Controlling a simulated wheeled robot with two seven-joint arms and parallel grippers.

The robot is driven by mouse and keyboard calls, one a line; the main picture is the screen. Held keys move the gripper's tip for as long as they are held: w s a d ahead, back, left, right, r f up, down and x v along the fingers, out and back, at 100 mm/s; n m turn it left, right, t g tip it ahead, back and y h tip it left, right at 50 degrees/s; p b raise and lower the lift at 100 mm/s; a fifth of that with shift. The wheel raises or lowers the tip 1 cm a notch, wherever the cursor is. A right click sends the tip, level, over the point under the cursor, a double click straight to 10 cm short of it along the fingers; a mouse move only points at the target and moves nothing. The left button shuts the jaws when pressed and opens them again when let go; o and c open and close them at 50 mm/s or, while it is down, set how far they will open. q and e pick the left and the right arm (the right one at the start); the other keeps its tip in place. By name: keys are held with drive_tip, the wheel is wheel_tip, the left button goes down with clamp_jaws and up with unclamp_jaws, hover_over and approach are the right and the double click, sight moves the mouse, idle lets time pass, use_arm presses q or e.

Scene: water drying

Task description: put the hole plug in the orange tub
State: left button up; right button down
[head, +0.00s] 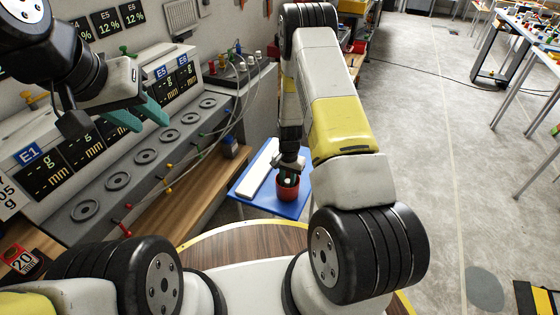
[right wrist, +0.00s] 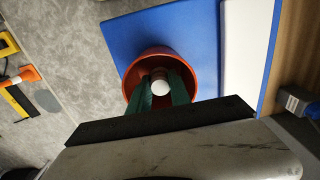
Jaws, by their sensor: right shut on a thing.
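The orange tub (head: 286,193) stands upright on a blue board, and the right wrist view looks down into it (right wrist: 134,76). The hole plug (right wrist: 160,87) is a small white round piece between the green fingers of my right gripper (right wrist: 161,92). It also shows as a pale spot in the head view (head: 289,181). My right gripper (head: 289,177) points down over the tub, shut on the plug, with its fingertips within the tub's outline. How deep the plug sits is hard to tell. My left gripper (head: 138,115) is open and empty, its teal fingers apart in front of the panel.
The blue board (right wrist: 115,35) also carries a long white block (right wrist: 245,50) beside the tub. A grey panel with several round pads (head: 146,157) and displays runs along the left. A wooden round table edge (head: 250,238) lies nearest me. Open floor is at right.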

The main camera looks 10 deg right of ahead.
drive_tip(key=shift+f, duration=0.1)
drive_tip(key=c, duration=1.5)
unclamp_jaws()
wheel_tip(320, 180, up, 12)
wheel_tip(320, 180, up, 13)
drive_tip(key=n+t, duration=0.1)
hover_over(288, 181)
drive_tip(key=s+a, duration=0.1)
drive_tip(key=s, duration=0.1)
drive_tip(key=s+a+r+n+t+y, duration=0.15)
drive_tip(key=s+r, duration=0.35)
drive_tip(key=r, duration=0.7)
drive_tip(key=s+r+n+t, duration=0.1)
drive_tip(key=s+r, duration=0.2)
drive_tip(key=s, duration=0.2)
drive_tip(key=s+r+n+t, duration=0.1)
drive_tip(key=s+r+n, duration=0.1)
drive_tip(key=s+r, duration=0.2)
drive_tip(key=s+r+n+t, duration=0.1)
drive_tip(key=s+r, duration=0.3)
drive_tip(key=s, duration=0.4)
drive_tip(key=shift+r+n+t+y, duration=0.2)
drive_tip(key=shift+n+t+y, duration=0.05)
drive_tip(key=shift+n, duration=0.2)
